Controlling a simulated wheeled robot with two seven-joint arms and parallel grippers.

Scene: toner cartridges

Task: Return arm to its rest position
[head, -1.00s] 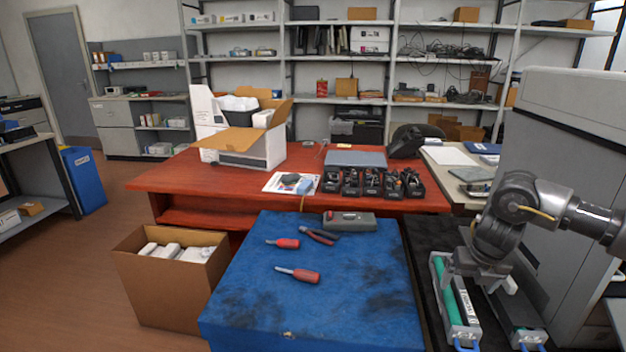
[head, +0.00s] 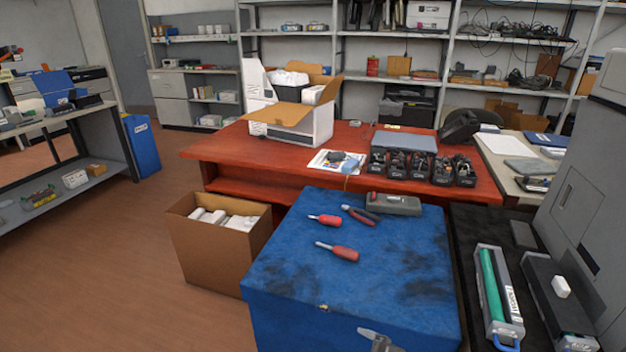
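A grey piece of one of my arms (head: 378,340), most likely the tip of my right gripper, pokes in at the bottom edge in front of the blue cloth-covered box. Its fingers are mostly cut off, so I cannot tell whether it is open or shut. My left gripper is out of view. A toner cartridge with a green roller (head: 490,278) lies on the black surface (head: 484,222) at the right. A dark cartridge unit with a white block on top (head: 561,287) lies beside it. No gripper touches either one.
The blue box top (head: 300,275) holds two red screwdrivers (head: 338,252), pliers (head: 361,214) and a grey case (head: 393,204). An open cardboard box (head: 215,255) stands to its left. A red table (head: 230,160) stands behind, and a tall grey cabinet (head: 585,200) at the right.

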